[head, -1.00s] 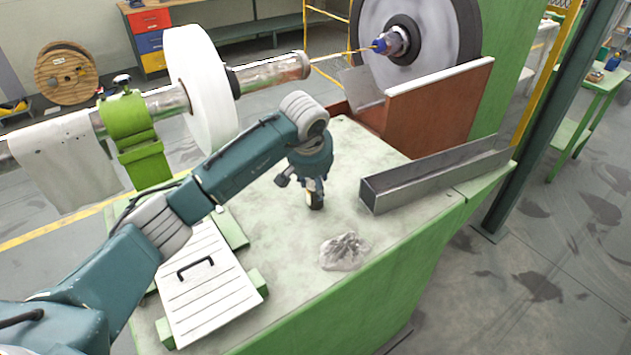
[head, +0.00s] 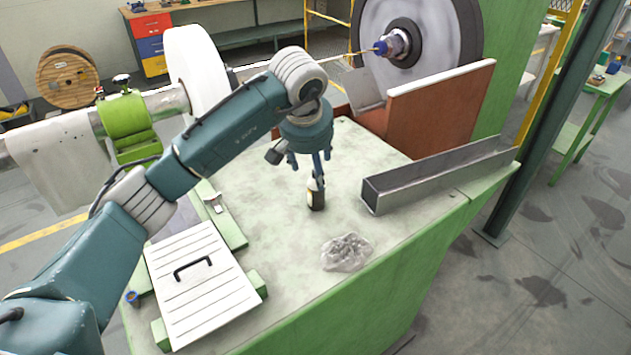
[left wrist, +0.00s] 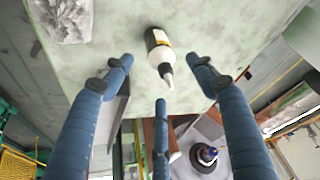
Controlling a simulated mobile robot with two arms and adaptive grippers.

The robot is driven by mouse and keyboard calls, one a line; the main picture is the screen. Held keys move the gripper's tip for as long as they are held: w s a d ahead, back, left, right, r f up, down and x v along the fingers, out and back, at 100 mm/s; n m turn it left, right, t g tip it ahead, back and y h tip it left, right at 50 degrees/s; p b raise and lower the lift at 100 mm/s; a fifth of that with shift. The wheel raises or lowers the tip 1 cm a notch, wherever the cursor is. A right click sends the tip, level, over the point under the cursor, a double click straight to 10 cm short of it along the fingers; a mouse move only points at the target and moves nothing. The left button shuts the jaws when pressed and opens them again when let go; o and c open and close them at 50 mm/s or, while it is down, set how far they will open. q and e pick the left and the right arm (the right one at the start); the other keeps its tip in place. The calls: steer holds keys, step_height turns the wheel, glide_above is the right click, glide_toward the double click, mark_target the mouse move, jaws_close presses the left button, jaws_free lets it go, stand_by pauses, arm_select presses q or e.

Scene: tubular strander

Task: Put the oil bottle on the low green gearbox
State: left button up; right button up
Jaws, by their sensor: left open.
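The oil bottle (head: 316,195) is small and dark with a pale label and a white nozzle. It stands upright on the pale, worn top of the low green gearbox (head: 285,235), near the middle. My left gripper (head: 314,167) is open just above the bottle, its fingers pointing down around the nozzle's height. In the left wrist view the bottle (left wrist: 158,42) lies beyond the spread fingers (left wrist: 160,80), its white nozzle pointing towards them, with gaps on both sides. My right gripper is not in view.
A crumpled clear plastic bag (head: 346,252) lies in front of the bottle. A grey metal channel (head: 430,178) lies to its right, and a brown panel (head: 440,115) stands behind. A white slatted cover with a black handle (head: 200,290) is at the left. The top around the bottle is clear.

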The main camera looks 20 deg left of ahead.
arm_select(q)
steer(key=shift+b+v, duration=0.35)
steer(key=shift+v, duration=1.6)
